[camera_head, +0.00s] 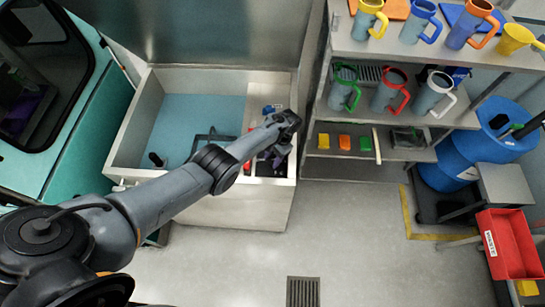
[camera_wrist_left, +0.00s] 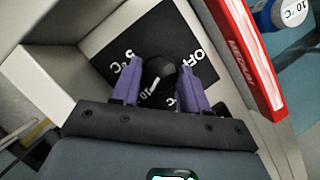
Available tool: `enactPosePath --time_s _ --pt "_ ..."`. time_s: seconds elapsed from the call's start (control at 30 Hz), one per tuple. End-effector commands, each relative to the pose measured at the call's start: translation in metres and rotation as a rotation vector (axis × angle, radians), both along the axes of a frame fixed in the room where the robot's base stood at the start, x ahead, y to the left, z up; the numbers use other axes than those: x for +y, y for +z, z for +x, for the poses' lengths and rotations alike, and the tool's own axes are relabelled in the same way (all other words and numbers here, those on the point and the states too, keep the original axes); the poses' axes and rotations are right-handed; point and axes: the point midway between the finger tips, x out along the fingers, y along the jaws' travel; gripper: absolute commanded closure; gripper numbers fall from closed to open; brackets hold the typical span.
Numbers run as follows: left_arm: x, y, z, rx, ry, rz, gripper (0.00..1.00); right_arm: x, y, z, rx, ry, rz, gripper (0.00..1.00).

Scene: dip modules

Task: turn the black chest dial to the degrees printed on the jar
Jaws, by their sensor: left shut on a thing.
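The black dial (camera_wrist_left: 160,73) sits on a black plate (camera_wrist_left: 110,45) inside the chest, in the left wrist view. Its white pointer line slants to the lower left, toward a partly hidden "10" mark. "OFF" and "5°C" also show on the plate. My left gripper (camera_wrist_left: 160,88) has its purple fingers shut on the dial, one on each side. In the head view this gripper (camera_head: 270,157) is over the chest's right compartment, and the arm hides the dial.
The pale chest (camera_head: 250,210) has a wide teal-floored basin at left. A shelf of mugs (camera_head: 460,57) and a blue barrel (camera_head: 450,160) are at right.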

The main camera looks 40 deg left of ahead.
Motion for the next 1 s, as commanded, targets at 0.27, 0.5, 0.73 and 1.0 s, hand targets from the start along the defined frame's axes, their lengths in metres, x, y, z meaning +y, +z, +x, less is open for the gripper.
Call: enactPosePath --time_s 0.27,0.5,0.73,1.0 --pt "-0.0001 -0.0004 -0.0001 -0.002 -0.062 0.000 0.86 -0.0008 0.0010 -0.0002 0.000 0.002 -0.004 0.57" --pt "-0.0002 -0.0006 -0.0001 -0.002 -0.067 0.000 0.86 -0.0004 0.0010 -0.0001 0.001 0.002 -0.002 0.57" --pt "-0.0002 -0.0007 0.0000 -0.002 -0.066 0.000 0.48 0.0007 0.0010 0.0000 0.000 -0.002 0.003 0.57" --pt "-0.0004 -0.0004 -0.0001 -0.001 -0.066 0.000 0.32 0.0016 0.0013 0.0000 0.000 -0.004 0.007 0.57"
